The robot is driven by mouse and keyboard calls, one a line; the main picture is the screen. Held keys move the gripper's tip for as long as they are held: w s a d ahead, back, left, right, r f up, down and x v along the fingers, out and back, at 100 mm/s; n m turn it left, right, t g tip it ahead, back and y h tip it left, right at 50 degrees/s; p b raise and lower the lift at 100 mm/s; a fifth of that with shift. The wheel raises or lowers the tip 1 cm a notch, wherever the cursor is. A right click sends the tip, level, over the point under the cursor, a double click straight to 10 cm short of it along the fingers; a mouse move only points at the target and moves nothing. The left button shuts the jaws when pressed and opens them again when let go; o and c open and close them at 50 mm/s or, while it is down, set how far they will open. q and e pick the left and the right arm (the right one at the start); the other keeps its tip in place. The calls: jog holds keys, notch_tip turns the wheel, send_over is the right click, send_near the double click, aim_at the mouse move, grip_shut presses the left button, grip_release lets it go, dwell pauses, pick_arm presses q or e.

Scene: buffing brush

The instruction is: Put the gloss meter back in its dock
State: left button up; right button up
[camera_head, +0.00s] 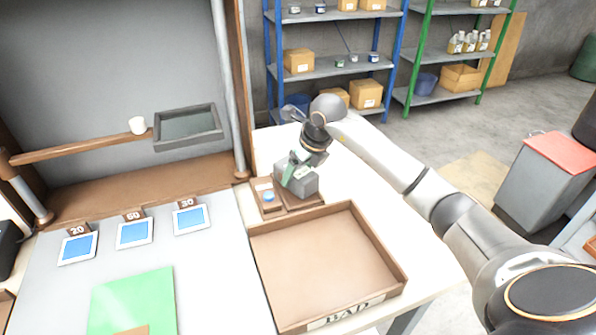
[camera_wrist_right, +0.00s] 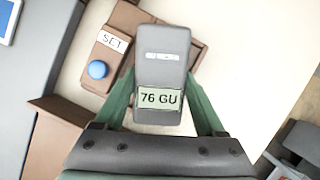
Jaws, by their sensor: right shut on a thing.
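The gloss meter (camera_head: 301,184) is a grey box; its face, reading "76 GU", shows in the right wrist view (camera_wrist_right: 162,58). My right gripper (camera_head: 293,168) is shut on it, with green fingers along both its sides (camera_wrist_right: 160,100). The dock (camera_head: 311,203) is a brown wooden base with a "SET" label and a blue button (camera_head: 268,196); it also shows in the right wrist view (camera_wrist_right: 121,20). The meter is over the dock's right part and hides much of it. I cannot tell whether it rests there or hangs just above. My left gripper is out of view.
A wooden tray (camera_head: 398,270) marked "BAD" stands right in front of the dock. The white table right of the dock is clear.

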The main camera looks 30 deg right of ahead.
jog(key=shift+f, duration=0.2)
jog(key=o, duration=1.3)
jog(key=shift+r, duration=0.55)
jog(key=v, duration=1.1)
jog(key=shift+s+r, duration=0.15)
